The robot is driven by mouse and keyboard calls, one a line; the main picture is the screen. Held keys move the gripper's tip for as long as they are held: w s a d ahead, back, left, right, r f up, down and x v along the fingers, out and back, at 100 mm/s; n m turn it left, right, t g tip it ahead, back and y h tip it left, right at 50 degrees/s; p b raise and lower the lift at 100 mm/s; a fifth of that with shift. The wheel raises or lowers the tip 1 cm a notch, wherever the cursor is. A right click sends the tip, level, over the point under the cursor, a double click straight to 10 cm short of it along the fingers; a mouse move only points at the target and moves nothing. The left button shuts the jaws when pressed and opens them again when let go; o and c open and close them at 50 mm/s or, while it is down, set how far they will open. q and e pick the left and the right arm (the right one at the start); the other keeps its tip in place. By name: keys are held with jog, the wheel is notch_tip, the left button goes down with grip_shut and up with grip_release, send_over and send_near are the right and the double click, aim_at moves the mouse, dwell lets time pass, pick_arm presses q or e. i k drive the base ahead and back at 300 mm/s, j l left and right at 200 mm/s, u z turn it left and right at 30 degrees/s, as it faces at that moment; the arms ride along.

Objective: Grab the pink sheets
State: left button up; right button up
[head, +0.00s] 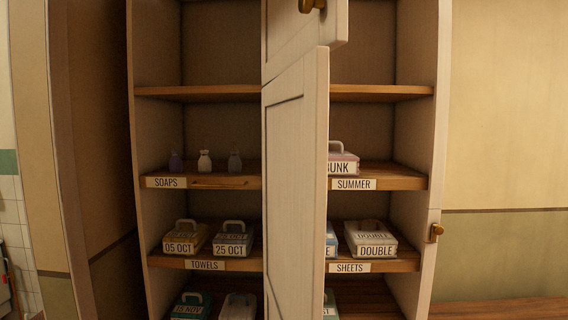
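A pink folded bundle (348,157) with a pale handle and a label, of which "UNK" is readable, sits on the right-hand shelf marked SUMMER (354,184). Its left part is hidden behind the white wardrobe door (301,190), which stands ajar near the middle. On the shelf below, marked SHEETS (350,267), a white bundle labelled DOUBLE (372,240) stands beside a bluish one (331,240) mostly hidden by the door. Neither of my grippers is in view.
An upper door (305,40) with a brass knob also stands ajar. Left shelves hold several small bottles (205,161) and handled bundles (234,238) above a TOWELS label. Another brass knob (436,232) is at the right edge. The upper right shelf (380,92) is bare.

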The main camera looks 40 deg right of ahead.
aim_at(342, 162)
jog(key=k+l+u, duration=0.15)
jog(key=l+u, duration=0.25)
jog(key=k+l+u, duration=0.2)
jog(key=l+u, duration=0.15)
jog(key=k+l+u, duration=0.7)
jog(key=k+l, duration=0.55)
jog(key=k, duration=0.1)
